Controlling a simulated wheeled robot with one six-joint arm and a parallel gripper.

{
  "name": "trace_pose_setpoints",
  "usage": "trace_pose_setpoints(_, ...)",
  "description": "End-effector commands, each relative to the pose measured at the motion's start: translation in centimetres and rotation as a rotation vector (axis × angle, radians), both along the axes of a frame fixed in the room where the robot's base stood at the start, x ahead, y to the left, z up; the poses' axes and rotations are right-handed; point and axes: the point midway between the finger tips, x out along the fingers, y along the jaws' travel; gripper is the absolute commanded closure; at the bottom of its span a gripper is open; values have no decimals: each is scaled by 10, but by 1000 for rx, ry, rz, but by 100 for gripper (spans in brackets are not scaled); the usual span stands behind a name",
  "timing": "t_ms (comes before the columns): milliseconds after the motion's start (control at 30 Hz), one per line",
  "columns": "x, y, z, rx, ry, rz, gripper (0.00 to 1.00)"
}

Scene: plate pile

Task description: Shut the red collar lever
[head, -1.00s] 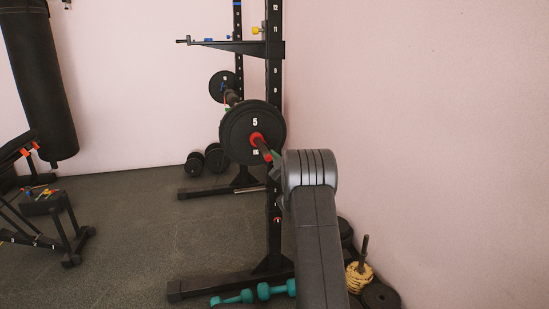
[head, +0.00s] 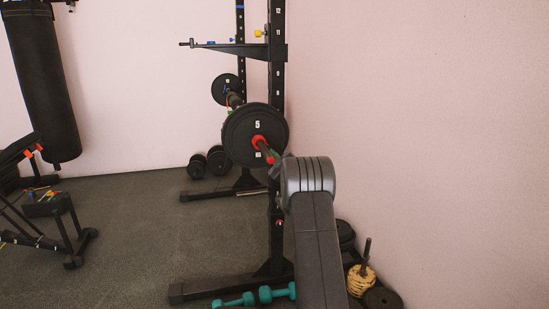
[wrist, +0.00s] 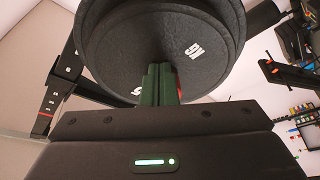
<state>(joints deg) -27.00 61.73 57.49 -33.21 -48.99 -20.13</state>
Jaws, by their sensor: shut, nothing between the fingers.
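The red collar (head: 259,142) sits on the bar against the outer face of the black plate (head: 240,130) marked 5. A narrow red part, seemingly its lever (head: 270,157), reaches down and right toward my gripper. My gripper (wrist: 160,80) shows in the wrist view with its dark green fingers together and empty, pointing at the plate (wrist: 165,40). A sliver of red (wrist: 179,82) shows just right of the fingers; the rest of the collar is hidden behind them. In the head view my arm mostly covers the gripper. I cannot tell whether the fingers touch the lever.
The bar rests on a black rack (head: 277,90) with a second plate (head: 226,88) at its far end. Teal dumbbells (head: 265,295) lie by the rack's foot. Yellow plates (head: 361,282) are stacked at right by the wall. Open floor (head: 130,220) lies left of the rack.

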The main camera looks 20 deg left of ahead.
Motion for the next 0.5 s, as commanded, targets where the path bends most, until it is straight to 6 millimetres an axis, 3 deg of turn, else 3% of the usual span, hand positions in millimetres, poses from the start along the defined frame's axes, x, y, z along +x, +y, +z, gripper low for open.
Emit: trace_pose_setpoints(500,5,7,2,0,0,1,100)
